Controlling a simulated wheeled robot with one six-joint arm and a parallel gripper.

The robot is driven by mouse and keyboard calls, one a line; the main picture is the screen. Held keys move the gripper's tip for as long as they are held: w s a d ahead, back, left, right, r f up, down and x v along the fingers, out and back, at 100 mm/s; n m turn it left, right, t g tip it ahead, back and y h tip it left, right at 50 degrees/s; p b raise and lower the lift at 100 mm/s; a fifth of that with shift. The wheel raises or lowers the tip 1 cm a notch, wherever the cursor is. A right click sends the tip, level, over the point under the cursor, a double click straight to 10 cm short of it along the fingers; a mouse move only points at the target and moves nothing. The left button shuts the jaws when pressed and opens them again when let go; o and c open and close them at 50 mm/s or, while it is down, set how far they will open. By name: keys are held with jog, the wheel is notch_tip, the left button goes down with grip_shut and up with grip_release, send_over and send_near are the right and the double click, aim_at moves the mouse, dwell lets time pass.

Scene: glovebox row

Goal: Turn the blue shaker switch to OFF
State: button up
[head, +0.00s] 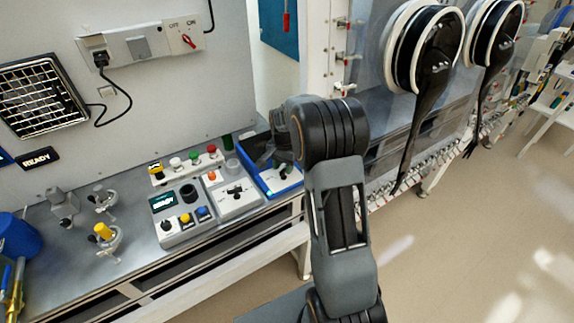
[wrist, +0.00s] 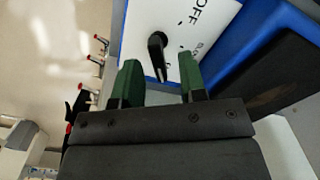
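The blue shaker (head: 268,186) stands at the right end of the bench in the head view, partly hidden by my arm. In the wrist view its blue body (wrist: 240,48) frames a white panel (wrist: 140,22). A black lever-like switch (wrist: 157,45) sits on this panel. The word OFF is printed to its right, and a second label is partly hidden by a finger. My gripper (wrist: 160,62) has its two green fingers apart, one on each side of the switch. Whether they touch it cannot be told. In the head view my gripper (head: 274,150) is over the shaker.
A grey box with a black knob (head: 236,191) stands left of the shaker. A READY control box (head: 185,215) stands farther left. Red, white and green buttons (head: 193,158) are behind. A wall ON/OFF switch (head: 188,40) is above. Open floor (head: 450,240) lies at right.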

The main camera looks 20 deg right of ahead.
jog(key=shift+f, duration=0.45)
jog(key=shift+c, duration=0.4)
